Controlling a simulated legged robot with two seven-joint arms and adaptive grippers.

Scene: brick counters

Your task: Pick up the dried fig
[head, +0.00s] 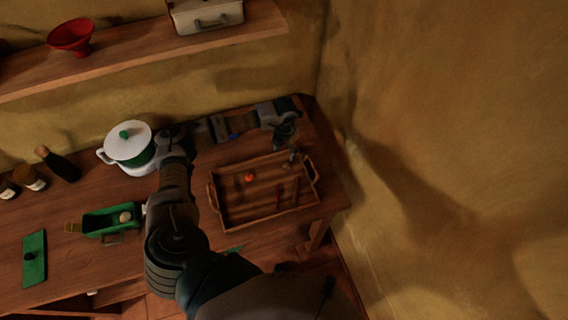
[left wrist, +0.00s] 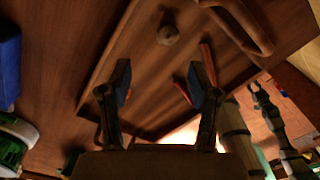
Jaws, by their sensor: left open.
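A small brownish rounded thing (left wrist: 168,33), which looks like the dried fig, lies in the wooden tray (left wrist: 112,50) near its corner, in the left wrist view. My left gripper (left wrist: 164,85) is open and empty, its fingers apart below and to either side of it in the picture. In the head view the left gripper (head: 289,146) points down over the far right corner of the tray (head: 232,224). My right gripper is not in view.
The tray also holds an orange-red item (head: 249,178) and thin reddish sticks (head: 279,199). A white and green pot (head: 129,145), dark bottle (head: 62,166), green box (head: 97,222) and green board (head: 34,266) stand leftward. A wall (head: 430,170) rises at right; a shelf (head: 150,52) hangs above.

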